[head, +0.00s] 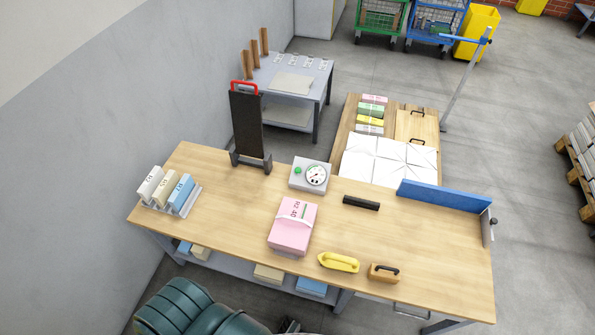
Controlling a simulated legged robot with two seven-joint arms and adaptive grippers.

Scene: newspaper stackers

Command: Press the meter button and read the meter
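The dial is too small to read. Nothing touches the button. A dark piece that looks like part of my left gripper (290,326) shows at the bottom edge, well in front of the meter; its fingers cannot be made out. My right gripper is not in view.
A pink bundle (293,222) lies just in front of the meter. A black bar (361,202), yellow tool (339,262) and wooden block with handle (384,272) lie to the right. A dark upright board (247,125) stands behind left. A rack (183,208) holds blocks at the left end.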

